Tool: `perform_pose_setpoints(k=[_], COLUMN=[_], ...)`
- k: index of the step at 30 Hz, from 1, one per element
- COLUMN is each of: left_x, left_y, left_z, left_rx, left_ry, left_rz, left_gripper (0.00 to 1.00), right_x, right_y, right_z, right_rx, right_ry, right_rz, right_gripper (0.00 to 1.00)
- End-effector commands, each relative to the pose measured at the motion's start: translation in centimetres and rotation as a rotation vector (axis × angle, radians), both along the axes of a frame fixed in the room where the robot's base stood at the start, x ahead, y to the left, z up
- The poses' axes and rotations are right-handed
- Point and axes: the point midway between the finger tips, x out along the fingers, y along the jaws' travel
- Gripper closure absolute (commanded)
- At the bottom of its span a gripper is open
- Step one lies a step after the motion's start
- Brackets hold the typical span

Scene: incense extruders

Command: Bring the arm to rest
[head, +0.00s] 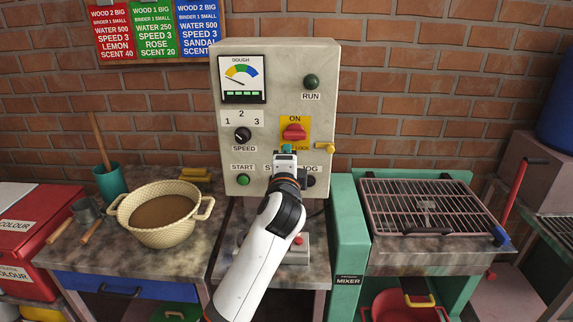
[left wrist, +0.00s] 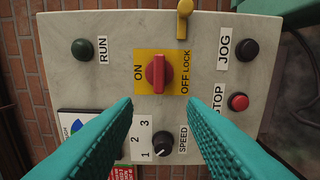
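My left gripper (head: 286,150) is in front of the control panel (head: 324,75), just below the red main switch (head: 294,131). In the left wrist view, its two teal fingers (left wrist: 160,104) are spread wide with nothing between them. The red switch (left wrist: 156,75) shows beyond the fingertips, on a yellow plate between ON and OFF, and looks untouched. The fingers partly cover the panel's lower labels. The STOP label is partly hidden behind the gripper in the head view. My right gripper is not in view.
A yellow lock lever (head: 326,147) sticks out beside the switch. Left are a cream pot (head: 160,235) of brown dough and a teal cup (head: 111,183). The mixer's wire grille (head: 428,205) is at right, with a red lever (head: 520,190) beside it.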

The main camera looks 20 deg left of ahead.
Motion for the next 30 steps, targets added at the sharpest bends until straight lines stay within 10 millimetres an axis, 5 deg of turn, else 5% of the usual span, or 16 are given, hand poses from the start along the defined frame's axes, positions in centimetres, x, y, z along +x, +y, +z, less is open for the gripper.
perform_pose_setpoints(k=[20,23,26,30], left_x=[-1.4,-3.0,-6.3,-13.3], left_y=[-0.1,0.3,0.8,1.2], left_z=[-1.2,-4.9,-10.6,-18.9], left_rx=[-0.032,-0.135,-0.311,-0.604], left_ry=[0.02,0.081,0.186,0.359], left_rz=[0.001,0.005,0.026,0.102], left_gripper=[0.62,0.62,0.62,0.62], right_x=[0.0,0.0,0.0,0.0], right_y=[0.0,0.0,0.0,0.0], right_z=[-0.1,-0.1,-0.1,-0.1], right_rx=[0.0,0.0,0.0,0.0], right_ry=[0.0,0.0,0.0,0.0], right_rz=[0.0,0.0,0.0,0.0], right_gripper=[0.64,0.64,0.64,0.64])
